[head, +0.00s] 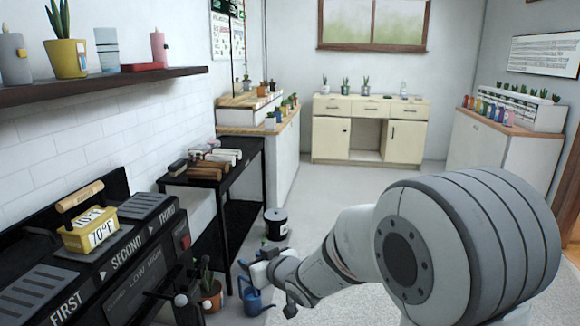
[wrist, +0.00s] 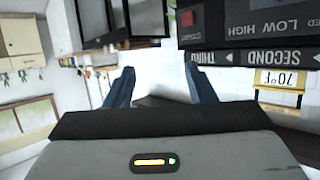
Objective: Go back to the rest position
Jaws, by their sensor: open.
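My arm reaches from the lower right of the head view, and my gripper (head: 256,262) is at its far end, out over the floor to the right of the black appliance. In the wrist view my gripper (wrist: 160,86) shows two dark blue fingers spread well apart. Nothing is between them, so it is open and empty. The wrist picture is turned over, with the appliance lettering upside down.
The black appliance (head: 120,262) carries a yellow box (head: 92,232) with a wooden handle. A blue watering can (head: 255,298), a dark bucket (head: 276,224) and a potted plant (head: 209,292) are near my gripper. A black table (head: 236,157) stands behind. The middle floor is clear.

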